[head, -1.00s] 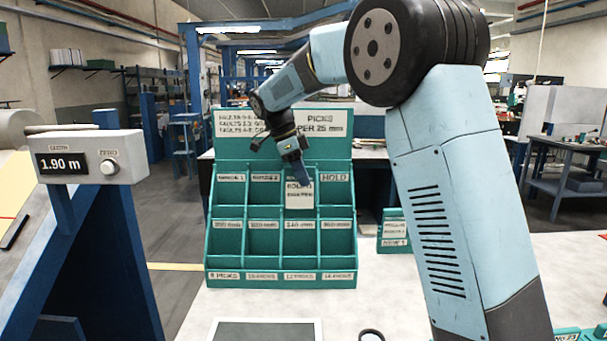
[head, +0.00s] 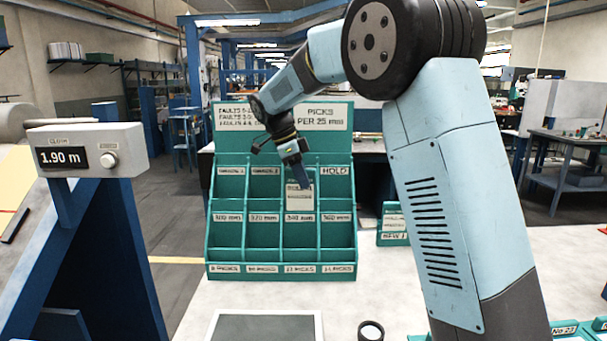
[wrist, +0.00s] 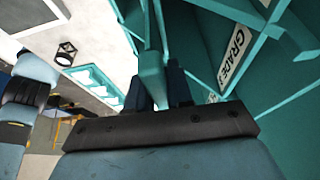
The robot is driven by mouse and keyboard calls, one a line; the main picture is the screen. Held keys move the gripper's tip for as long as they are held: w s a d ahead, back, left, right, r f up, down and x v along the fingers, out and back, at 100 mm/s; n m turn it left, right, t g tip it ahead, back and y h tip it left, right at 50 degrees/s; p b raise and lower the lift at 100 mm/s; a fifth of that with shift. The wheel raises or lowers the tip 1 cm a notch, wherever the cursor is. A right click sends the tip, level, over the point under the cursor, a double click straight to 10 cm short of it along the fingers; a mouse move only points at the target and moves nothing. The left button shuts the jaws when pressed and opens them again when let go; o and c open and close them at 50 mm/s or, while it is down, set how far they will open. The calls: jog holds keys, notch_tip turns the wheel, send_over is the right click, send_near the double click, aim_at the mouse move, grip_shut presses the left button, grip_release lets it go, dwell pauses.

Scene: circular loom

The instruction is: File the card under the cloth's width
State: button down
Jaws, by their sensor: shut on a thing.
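A cream card (head: 300,197) with dark print shows at the third column of the green rack (head: 282,269). My gripper (head: 303,181) is shut on the card's upper part and tilts down from above. The card overlaps the opening above the 340 mm label (head: 300,218); I cannot tell how deep it sits. Other labels in that row read 300, 320 and 360 mm. Grade labels and HOLD (head: 336,170) stand above, picks labels below. In the wrist view a teal piece (wrist: 152,75) shows between the dark fingers; the card's face is hidden there.
A cloth meter (head: 88,150) at the left reads 1.90 m. A small green stand (head: 393,228) is right of the rack. A grey, white-edged panel (head: 266,327) and a dark round object (head: 371,331) lie in front. The white tabletop between is clear.

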jog(key=shift+f, duration=0.85)
jog(key=c, duration=0.9)
grip_release()
jog(key=shift+c, duration=0.2)
jog(key=v, duration=1.3)
jog(key=shift+a+r, duration=0.2)
